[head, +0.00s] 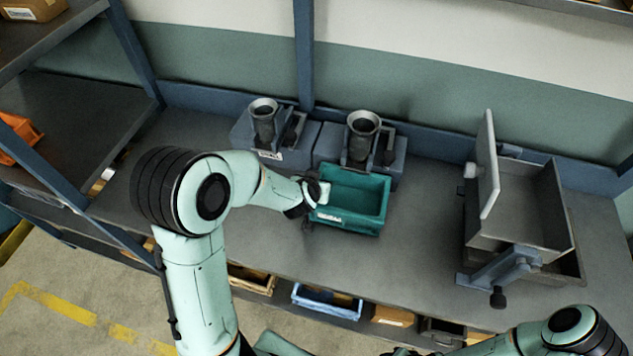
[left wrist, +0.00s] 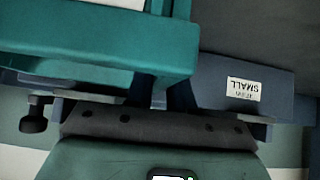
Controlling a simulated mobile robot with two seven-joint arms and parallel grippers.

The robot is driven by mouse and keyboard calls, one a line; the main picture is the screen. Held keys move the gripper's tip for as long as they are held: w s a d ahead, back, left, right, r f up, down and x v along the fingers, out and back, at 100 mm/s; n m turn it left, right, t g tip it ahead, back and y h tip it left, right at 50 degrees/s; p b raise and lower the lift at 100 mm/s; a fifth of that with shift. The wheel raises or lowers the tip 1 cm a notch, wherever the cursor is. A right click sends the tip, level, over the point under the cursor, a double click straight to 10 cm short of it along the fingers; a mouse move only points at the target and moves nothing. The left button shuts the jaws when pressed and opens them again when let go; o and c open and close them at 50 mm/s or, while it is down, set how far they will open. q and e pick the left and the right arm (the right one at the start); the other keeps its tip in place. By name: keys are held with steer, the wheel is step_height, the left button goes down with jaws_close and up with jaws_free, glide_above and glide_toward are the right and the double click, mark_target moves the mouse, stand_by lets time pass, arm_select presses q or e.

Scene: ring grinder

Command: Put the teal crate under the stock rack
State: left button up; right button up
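The teal crate (head: 352,222) is open-topped, with a white label on its near side. It is at the workbench (head: 410,255), in front of the right grinder. My left gripper (head: 311,195) is at the crate's left wall, near the front corner. In the left wrist view the crate (left wrist: 90,62) fills the upper left, and the dark fingers (left wrist: 160,92) look close together on its wall; their tips are hidden by the crate. I cannot tell whether the crate's bottom touches the bench. A rack of shelves (head: 80,110) stands at the left. My right gripper is out of view.
Two grinders with funnels, left (head: 262,125) and right (head: 362,140), stand behind the crate. A grey box machine with a raised plate (head: 488,165) is at the right. Bins, including a blue one (head: 327,300), sit below the bench. The bench between crate and machine is clear.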

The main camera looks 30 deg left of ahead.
arm_select(q)
steer(key=o, duration=0.3)
steer(key=shift+s, duration=0.1)
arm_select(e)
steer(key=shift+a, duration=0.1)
arm_select(q)
steer(key=shift+r, duration=0.2)
steer(key=p+v, duration=0.1)
steer(key=v, duration=0.1)
steer(key=p+v, duration=0.1)
steer(key=v, duration=0.1)
steer(key=p+v, duration=0.1)
steer(key=v, duration=0.1)
steer(key=shift+r, duration=0.55)
steer(key=shift+s+d+r, duration=0.1)
steer(key=shift+s+r, duration=0.1)
steer(key=shift+s, duration=0.1)
steer(key=shift+s+d+r, duration=0.15)
steer(key=shift+s+r, duration=0.05)
steer(key=shift+s, duration=0.05)
steer(key=b+v, duration=0.1)
steer(key=v, duration=0.2)
steer(key=shift+s, duration=0.45)
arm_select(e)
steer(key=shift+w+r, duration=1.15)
